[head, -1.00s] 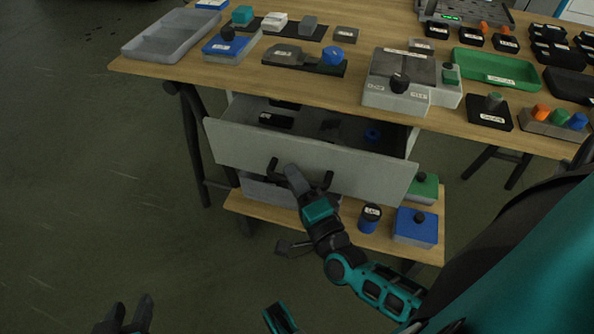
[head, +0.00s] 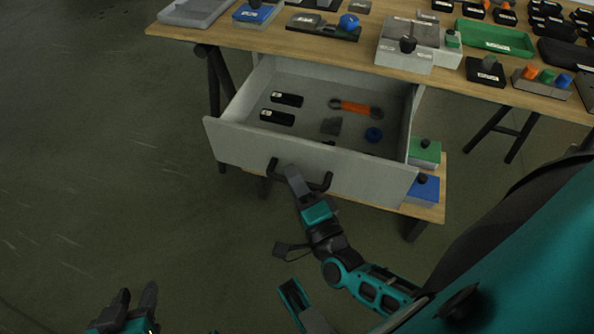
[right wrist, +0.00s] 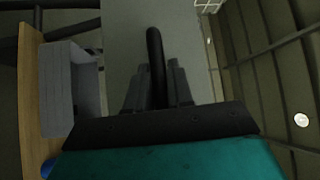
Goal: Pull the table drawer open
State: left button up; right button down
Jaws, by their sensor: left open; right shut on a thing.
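The table drawer (head: 236,142) is pulled well out from under the wooden table (head: 278,38). My right gripper (head: 293,172) is shut on this handle; in the right wrist view the handle (right wrist: 155,50) passes between the fingers (right wrist: 158,85). My left gripper (head: 134,301) is open and empty at the bottom left, far from the drawer.
A lower shelf (head: 432,213) carries a green box (head: 425,151) and a blue box (head: 424,188), right of the drawer. Trays and fixtures, such as a green tray (head: 495,38), crowd the tabletop. The floor (head: 100,150) at left is clear.

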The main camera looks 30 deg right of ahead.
pick_arm(q)
jog(key=shift+s+a+r, duration=0.15)
jog(key=shift+a+r, duration=0.05)
jog(key=shift+a, duration=0.05)
pick_arm(e)
jog(key=shift+s+a, duration=0.75)
jog(key=shift+a, duration=0.1)
jog(key=c, duration=1.1)
grip_release()
pick_arm(q)
jog(key=shift+s, duration=0.15)
